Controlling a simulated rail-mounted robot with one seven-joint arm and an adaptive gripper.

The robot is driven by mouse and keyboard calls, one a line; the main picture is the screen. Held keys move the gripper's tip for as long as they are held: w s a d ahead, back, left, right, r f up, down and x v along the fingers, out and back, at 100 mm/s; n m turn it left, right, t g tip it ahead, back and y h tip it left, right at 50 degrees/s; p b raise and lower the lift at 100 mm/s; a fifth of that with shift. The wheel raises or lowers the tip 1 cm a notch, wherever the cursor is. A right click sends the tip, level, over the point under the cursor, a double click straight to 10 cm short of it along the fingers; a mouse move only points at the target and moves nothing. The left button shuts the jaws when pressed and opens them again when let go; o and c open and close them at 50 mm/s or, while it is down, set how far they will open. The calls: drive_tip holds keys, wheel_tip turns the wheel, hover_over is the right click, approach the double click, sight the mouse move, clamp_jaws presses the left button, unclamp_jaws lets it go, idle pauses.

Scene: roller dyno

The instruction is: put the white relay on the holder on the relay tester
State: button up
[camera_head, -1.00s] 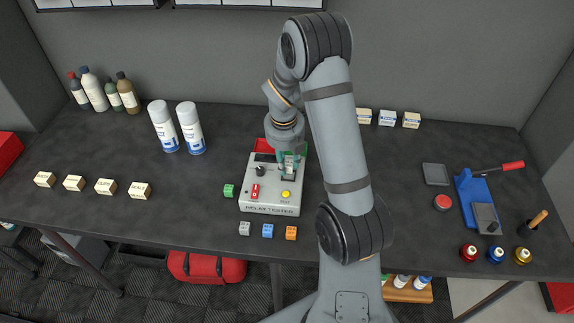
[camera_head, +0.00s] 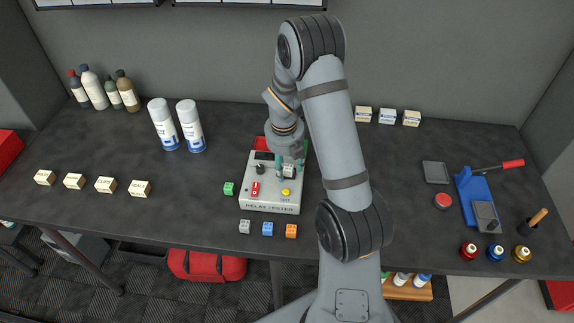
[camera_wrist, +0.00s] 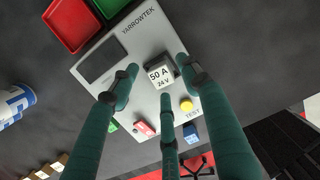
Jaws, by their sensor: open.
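The relay tester (camera_head: 270,207) is a light grey box with a red switch, a dark knob and a yellow button, in the middle of the bench. A block with a white top marked "50 A 24 V" (camera_wrist: 161,75), seemingly the white relay, sits on the tester's upper right part. It also shows small in the head view (camera_head: 289,172). The holder under it is hidden. My gripper (camera_head: 289,167) is open just over the tester, its teal fingers spread around the white-topped block. In the wrist view my gripper (camera_wrist: 160,78) shows gaps between fingers and block.
A green block (camera_head: 229,189) stands left of the tester. Grey (camera_head: 244,227), blue (camera_head: 267,229) and orange (camera_head: 291,231) blocks stand in front. A red tray (camera_wrist: 68,24) and a green tray (camera_wrist: 109,5) lie behind. Spray cans (camera_head: 190,127) stand back left.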

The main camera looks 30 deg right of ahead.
sight(285, 178)
wheel_tip(285, 178, up, 12)
drive_tip(key=s+a, duration=0.1)
drive_tip(key=shift+s+b, duration=0.2)
drive_tip(key=shift+b, duration=0.1)
